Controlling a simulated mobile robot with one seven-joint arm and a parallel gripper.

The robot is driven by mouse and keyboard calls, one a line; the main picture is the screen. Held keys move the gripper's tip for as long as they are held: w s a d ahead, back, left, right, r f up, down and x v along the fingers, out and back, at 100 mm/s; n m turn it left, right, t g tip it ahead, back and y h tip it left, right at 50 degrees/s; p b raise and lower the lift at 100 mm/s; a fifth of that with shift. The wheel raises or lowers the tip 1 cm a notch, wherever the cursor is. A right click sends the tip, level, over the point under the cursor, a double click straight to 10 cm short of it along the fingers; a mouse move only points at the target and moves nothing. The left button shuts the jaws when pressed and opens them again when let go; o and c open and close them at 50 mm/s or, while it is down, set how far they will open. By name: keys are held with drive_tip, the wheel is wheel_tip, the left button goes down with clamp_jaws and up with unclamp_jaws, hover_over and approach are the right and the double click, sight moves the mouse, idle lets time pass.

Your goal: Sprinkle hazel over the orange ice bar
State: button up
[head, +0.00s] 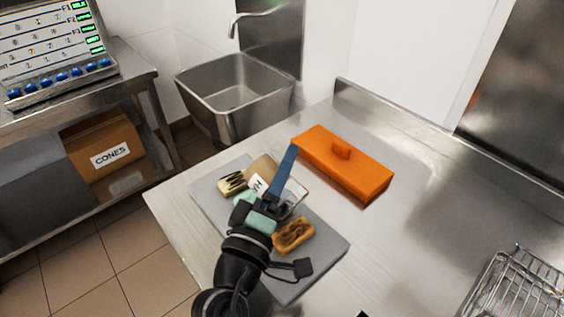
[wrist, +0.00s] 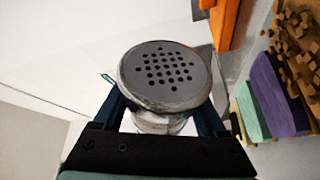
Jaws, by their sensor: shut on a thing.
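My gripper (head: 274,192) is shut on a shaker with a white label (head: 258,184), above the grey tray. Only an "H" can be read on the label. In the wrist view the shaker's round, perforated grey lid (wrist: 165,76) sits between my two dark blue fingers (wrist: 163,118), facing the camera. An orange-brown bar with dark patches (head: 293,235) lies on the tray, right of my gripper; I cannot tell for sure that it is the orange ice bar. In the wrist view, brown chunks (wrist: 292,38) lie at the upper right.
The grey tray (head: 318,258) also bears a cream bar with dark stripes (head: 232,182) and a mint-green bar (head: 260,222), partly hidden by my arm. The wrist view shows a purple bar (wrist: 275,95). A long orange box (head: 345,165) lies behind; a wire basket (head: 515,288) is at right.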

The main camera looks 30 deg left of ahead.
drive_tip(key=shift+r+n+g+p, duration=0.25)
drive_tip(key=shift+n+p, duration=0.65)
drive_tip(key=shift+p, duration=0.95)
drive_tip(key=shift+f, duration=0.25)
drive_tip(key=shift+r+n+g+p, duration=0.3)
drive_tip(key=shift+n+p, duration=0.1)
drive_tip(key=shift+p, duration=0.45)
drive_tip(key=shift+r+n+g+p, duration=0.45)
drive_tip(key=shift+n+p, duration=0.45)
drive_tip(key=shift+p, duration=1.6)
drive_tip(key=shift+r+n+g+p, duration=0.2)
drive_tip(key=shift+r+n+p, duration=0.55)
drive_tip(key=shift+p, duration=1.75)
drive_tip(key=shift+f+n, duration=0.2)
drive_tip(key=shift+n, duration=0.05)
drive_tip(key=shift+r+n+g+h+p, duration=0.65)
drive_tip(key=shift+r+n+p, duration=1)
drive_tip(key=shift+p, duration=3.75)
drive_tip(key=shift+f+g, duration=0.2)
drive_tip(key=shift+g, duration=0.05)
drive_tip(key=shift+r+n+p, duration=0.15)
drive_tip(key=shift+n+p, duration=0.1)
drive_tip(key=shift+p, duration=0.05)
